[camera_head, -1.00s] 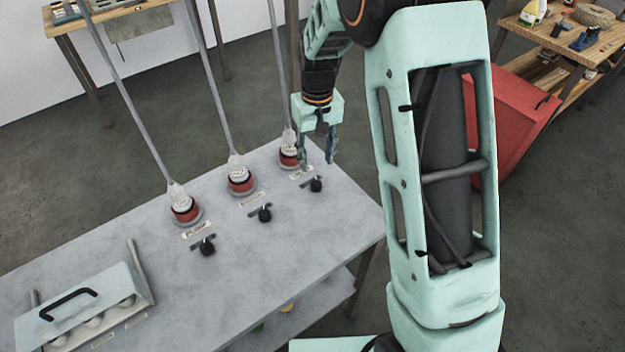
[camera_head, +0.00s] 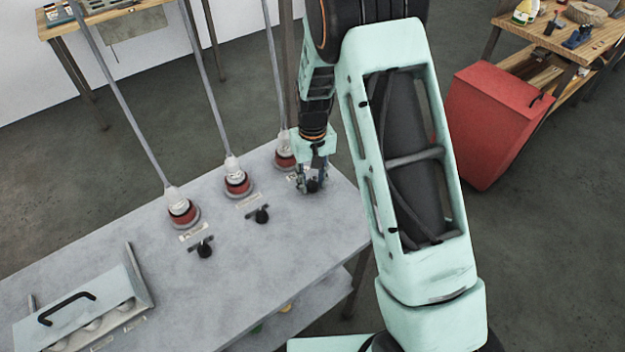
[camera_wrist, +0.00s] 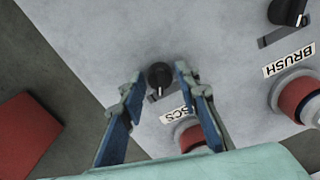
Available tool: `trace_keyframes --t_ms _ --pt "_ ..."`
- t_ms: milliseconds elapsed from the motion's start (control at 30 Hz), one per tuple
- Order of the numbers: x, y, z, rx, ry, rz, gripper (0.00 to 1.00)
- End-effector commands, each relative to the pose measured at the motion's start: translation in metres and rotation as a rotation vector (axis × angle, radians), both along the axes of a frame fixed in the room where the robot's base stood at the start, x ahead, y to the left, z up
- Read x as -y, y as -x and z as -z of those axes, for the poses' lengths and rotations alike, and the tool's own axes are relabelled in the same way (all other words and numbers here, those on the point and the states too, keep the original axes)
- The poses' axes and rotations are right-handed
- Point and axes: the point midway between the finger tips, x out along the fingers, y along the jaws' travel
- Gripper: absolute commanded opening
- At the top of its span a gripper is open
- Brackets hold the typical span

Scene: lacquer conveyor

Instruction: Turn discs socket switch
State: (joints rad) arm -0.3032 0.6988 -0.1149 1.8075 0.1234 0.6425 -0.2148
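In the head view this knob (camera_head: 312,185) is the rightmost of three. My gripper (camera_head: 311,184) is over it, pointing down. In the wrist view my gripper (camera_wrist: 158,82) is open, with one blue-padded finger on each side of the knob and a gap to both. The discs socket (camera_wrist: 192,136) is red with a grey rim, partly hidden by a finger. It also shows in the head view (camera_head: 285,158).
The brush knob (camera_head: 262,214) and brush socket (camera_head: 238,184) are left of my gripper, and another knob (camera_head: 205,248) and socket (camera_head: 183,212) are farther left. Grey cables rise from the sockets. A lidded box (camera_head: 75,305) stands at the table's left. A red cabinet (camera_head: 492,120) stands right.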

Motion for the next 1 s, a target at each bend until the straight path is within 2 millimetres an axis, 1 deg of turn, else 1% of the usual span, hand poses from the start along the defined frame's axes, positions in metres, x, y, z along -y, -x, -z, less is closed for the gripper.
trace_keyframes --t_ms 33,233,467,667,867,1000 --pt "0.0000 -0.0001 -0.0002 0.000 0.000 0.000 0.22" --pt "0.0000 -0.0001 -0.0003 0.000 0.000 0.000 0.00" --pt "-0.0002 -0.0003 0.0001 0.001 0.000 -0.015 0.00" --pt "0.0003 -0.0007 0.0011 0.002 -0.001 -0.088 0.00" --pt "0.0002 -0.0007 0.0017 0.002 -0.002 -0.234 0.00" --pt "0.0002 -0.0009 0.0015 0.003 -0.001 -0.364 0.00"
